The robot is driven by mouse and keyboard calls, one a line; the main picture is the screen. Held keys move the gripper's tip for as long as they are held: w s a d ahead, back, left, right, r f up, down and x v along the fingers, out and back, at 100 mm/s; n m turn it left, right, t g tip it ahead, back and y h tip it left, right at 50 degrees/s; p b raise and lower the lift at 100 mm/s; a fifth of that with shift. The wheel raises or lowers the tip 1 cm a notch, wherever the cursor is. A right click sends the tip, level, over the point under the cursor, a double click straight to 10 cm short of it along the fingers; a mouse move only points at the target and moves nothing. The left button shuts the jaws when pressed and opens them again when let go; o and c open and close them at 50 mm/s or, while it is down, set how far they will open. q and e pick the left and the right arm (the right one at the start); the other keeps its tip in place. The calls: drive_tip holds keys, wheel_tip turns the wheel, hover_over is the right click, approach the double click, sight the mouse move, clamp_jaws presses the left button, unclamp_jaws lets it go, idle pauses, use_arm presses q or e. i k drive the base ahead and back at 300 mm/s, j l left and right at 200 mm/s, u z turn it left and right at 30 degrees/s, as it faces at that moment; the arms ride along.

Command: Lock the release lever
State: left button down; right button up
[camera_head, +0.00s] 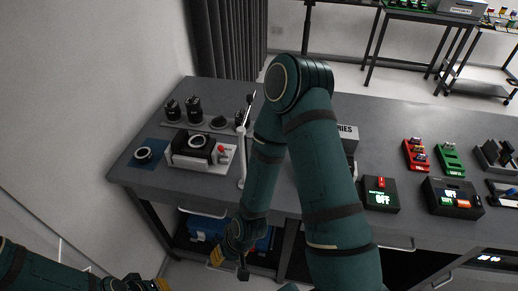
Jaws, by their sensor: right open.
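A white device (183,160) with a black round part (198,142) and a red knob (221,149) stands on the grey bench at the left; it may be the turntable. I cannot make out the release lever for sure at this size. My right gripper (230,264) hangs below the bench's front edge, open and empty, away from the device. My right arm crosses the middle of the view and hides part of the bench. My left gripper (147,285) is at the bottom edge, partly cut off; its jaws cannot be read.
A slim white post (242,165) stands right of the device. Black cylinders (194,107) stand behind it, and a ring lies on a blue mat (154,162). Black OFF boxes (380,194) and red and green units (416,155) are on the right. Blue bins (206,229) sit under the bench.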

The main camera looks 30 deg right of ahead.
sight(221, 149)
drive_tip(key=z, duration=0.7)
